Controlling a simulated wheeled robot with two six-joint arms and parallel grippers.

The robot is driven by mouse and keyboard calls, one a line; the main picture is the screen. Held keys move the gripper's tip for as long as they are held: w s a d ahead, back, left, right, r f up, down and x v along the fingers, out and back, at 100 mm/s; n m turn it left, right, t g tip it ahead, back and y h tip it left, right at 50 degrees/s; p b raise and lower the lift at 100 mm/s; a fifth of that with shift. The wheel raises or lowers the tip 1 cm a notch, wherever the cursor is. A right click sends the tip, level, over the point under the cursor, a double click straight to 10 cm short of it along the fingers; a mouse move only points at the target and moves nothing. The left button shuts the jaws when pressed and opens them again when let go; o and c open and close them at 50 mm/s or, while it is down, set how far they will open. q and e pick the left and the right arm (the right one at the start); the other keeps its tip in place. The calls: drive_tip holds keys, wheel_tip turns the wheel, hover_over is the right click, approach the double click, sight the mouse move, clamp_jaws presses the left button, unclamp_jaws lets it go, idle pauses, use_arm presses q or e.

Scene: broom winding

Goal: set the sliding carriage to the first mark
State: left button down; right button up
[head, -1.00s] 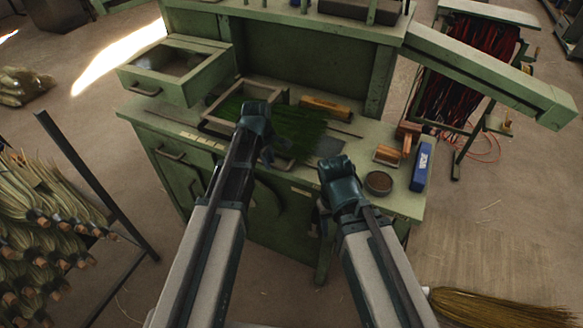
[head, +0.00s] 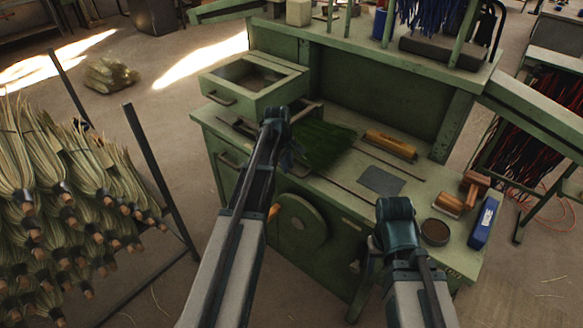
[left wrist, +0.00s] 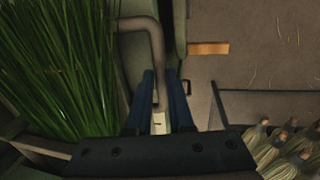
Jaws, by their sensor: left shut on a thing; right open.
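My left gripper (head: 277,122) is over the left part of the green bench top. In the left wrist view its blue fingers (left wrist: 160,105) are closed around the lower end of a grey bent handle (left wrist: 150,28). The carriage itself is largely hidden behind my gripper in the head view; a bundle of green bristles (head: 325,146) lies beside the gripper and also fills the left of the wrist view (left wrist: 60,65). A pale strip with a dark mark (left wrist: 159,123) shows between the fingers. My right gripper (head: 394,222) is open and empty at the bench's front edge.
An open drawer (head: 262,100) stands left of the bristles. A rack of straw bundles (head: 75,190) is at the left.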

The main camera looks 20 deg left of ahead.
use_arm(q)
drive_tip(key=c, duration=0.8)
unclamp_jaws()
wheel_tip(320, 180, up, 14)
drive_tip(key=s+p, duration=0.2)
drive_tip(key=p, duration=1.1)
drive_tip(key=shift+s+a+f+p, duration=0.2)
drive_tip(key=shift+a+p, duration=0.1)
drive_tip(key=shift+a, duration=0.1)
